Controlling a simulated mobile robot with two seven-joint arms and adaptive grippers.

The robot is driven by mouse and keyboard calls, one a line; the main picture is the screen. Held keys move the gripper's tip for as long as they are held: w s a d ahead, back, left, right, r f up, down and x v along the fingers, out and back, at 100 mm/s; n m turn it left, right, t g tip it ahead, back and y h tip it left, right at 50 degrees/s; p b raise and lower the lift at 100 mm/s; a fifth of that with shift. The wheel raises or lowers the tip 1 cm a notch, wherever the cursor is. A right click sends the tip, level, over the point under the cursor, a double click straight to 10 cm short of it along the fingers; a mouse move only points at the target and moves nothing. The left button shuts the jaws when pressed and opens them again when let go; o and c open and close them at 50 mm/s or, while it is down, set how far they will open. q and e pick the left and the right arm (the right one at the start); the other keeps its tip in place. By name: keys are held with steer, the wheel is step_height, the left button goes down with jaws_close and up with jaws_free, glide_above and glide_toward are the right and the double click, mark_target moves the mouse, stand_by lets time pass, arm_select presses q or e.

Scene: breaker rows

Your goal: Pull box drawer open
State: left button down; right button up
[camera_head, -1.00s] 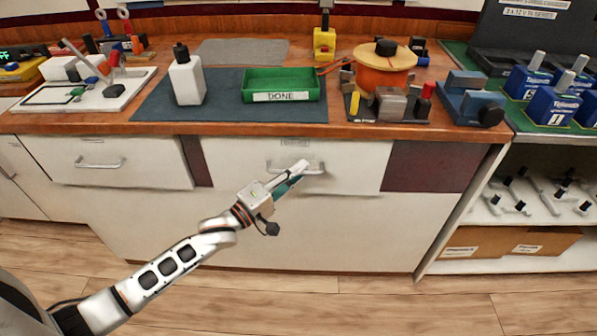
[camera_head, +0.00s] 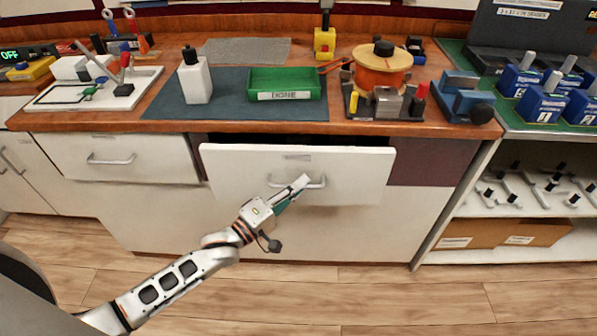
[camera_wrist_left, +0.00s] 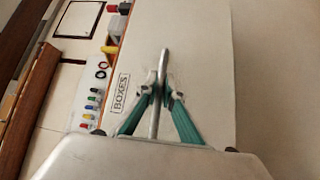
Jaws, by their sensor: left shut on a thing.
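The box drawer (camera_head: 350,172) is a white drawer under the wooden bench, in the middle of the head view. It stands partly out, with a dark gap above its front. Its metal bar handle (camera_head: 313,184) is at the middle of the front. A label reading "BOXES" (camera_wrist_left: 120,93) shows on the drawer front in the left wrist view. My left gripper (camera_head: 301,183) is at the handle; in the wrist view its teal fingers (camera_wrist_left: 157,92) are shut around the handle bar (camera_wrist_left: 155,120). My right gripper is not in view.
A second white drawer (camera_head: 130,158) to the left is shut. On the bench are a white bottle (camera_head: 197,80), a green tray (camera_head: 284,82) and an orange spool (camera_head: 382,68). An open shelf (camera_head: 510,215) is at the right. The wooden floor in front looks clear.

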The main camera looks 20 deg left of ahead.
arm_select(q)
steer(key=s+d+p, duration=0.3)
steer(key=s+p, duration=0.1)
steer(key=s, duration=0.7)
steer(key=s+d+p, duration=0.3)
steer(key=s, duration=0.8)
steer(key=shift+s+d+p, duration=0.25)
steer(key=shift+s+p, duration=0.1)
steer(key=shift+s, duration=0.05)
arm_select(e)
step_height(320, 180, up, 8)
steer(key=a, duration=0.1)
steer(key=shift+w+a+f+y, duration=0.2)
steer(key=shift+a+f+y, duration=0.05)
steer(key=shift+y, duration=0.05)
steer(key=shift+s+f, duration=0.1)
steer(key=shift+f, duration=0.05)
arm_select(q)
steer(key=c, duration=2.4)
jaws_free()
steer(key=shift+c, duration=0.2)
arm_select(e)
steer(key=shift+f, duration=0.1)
arm_select(q)
steer(key=v, duration=1.2)
